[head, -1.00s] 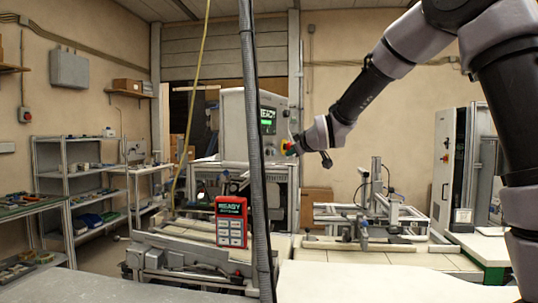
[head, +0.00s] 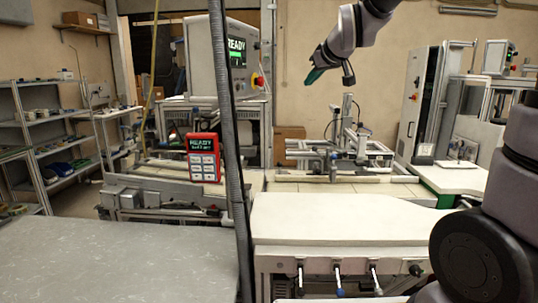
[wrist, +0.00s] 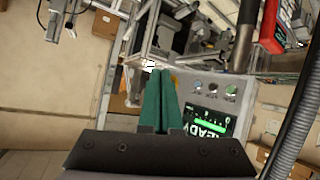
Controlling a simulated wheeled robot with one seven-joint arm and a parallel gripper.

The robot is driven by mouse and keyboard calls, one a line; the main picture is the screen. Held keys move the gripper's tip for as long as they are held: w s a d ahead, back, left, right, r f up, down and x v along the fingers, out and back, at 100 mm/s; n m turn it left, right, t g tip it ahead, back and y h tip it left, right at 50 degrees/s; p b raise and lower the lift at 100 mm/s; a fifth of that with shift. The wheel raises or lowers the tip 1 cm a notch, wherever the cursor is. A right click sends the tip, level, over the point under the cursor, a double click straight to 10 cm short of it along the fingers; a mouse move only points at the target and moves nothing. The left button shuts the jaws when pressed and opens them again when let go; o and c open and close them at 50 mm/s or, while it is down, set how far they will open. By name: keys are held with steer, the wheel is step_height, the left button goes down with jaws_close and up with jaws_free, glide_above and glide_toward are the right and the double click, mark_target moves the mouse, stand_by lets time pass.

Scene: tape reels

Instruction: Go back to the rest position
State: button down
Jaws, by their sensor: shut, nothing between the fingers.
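My gripper (head: 314,76) is raised in the air in the upper middle of the head view, in front of the beige wall. Its green fingers point down and to the left. In the wrist view the two green fingers (wrist: 160,75) lie together, shut with nothing between them. They show in front of the grey machine with the READY screen (wrist: 208,123), apart from it. My upper arm shows at the right edge of the head view.
A white-topped bench (head: 350,218) with several small levers stands in front, its top clear. A grey table (head: 120,262) is at lower left. A red READY panel (head: 203,158) and a dark hose (head: 228,130) stand left of centre. Shelves (head: 60,140) line the left wall.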

steer(key=s+d+f+m+g, duration=0.1)
steer(key=s+d+m, duration=0.2)
steer(key=s, duration=0.5)
steer(key=s+d+f+m+g+h, duration=0.1)
steer(key=s+d+f+m+g, duration=0.1)
steer(key=s+d, duration=0.4)
steer(key=s+d+f+m+g+h, duration=0.1)
steer(key=s+d+m, duration=0.3)
steer(key=s, duration=0.8)
steer(key=shift+s+d+f+m, duration=0.2)
steer(key=shift+d+f+m, duration=0.2)
steer(key=shift+f+m, duration=0.15)
